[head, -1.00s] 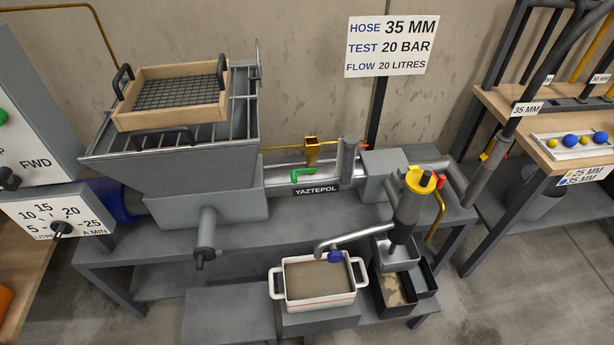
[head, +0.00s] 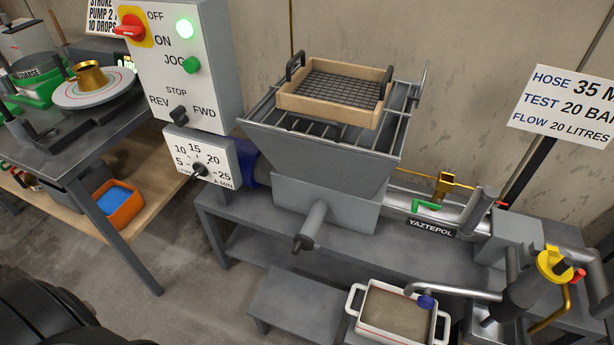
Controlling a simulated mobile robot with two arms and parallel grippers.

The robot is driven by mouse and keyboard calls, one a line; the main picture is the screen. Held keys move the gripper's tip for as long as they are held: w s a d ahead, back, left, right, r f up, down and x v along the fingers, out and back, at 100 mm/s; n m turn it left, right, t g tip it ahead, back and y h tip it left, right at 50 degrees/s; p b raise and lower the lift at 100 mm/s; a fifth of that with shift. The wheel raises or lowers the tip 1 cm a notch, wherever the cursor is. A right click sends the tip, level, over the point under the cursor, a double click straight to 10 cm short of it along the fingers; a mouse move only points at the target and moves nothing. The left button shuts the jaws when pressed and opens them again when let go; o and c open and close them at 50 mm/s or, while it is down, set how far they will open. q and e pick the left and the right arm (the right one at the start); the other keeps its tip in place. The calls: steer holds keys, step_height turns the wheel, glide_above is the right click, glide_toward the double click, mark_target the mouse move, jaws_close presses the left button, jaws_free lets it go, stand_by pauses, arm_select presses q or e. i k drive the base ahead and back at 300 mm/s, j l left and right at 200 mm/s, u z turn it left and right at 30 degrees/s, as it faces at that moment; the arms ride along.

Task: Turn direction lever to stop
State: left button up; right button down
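The direction lever (head: 179,114) is a small black handle low on the front of the white control box (head: 218,50). Labels REV to its left, STOP above it and FWD to its right surround it. The lever is too small for me to tell surely which label it points at. Neither of my grippers shows in the head view, and nothing touches the lever.
The box also carries a red switch (head: 130,27) on yellow, a lit green lamp (head: 185,28) and a green JOG button (head: 191,65). A dial panel (head: 213,160) hangs below. The hopper (head: 335,150) stands right; a table (head: 70,145) stands left.

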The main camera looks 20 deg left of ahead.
mark_target(178, 114)
steer(key=u, duration=1.55)
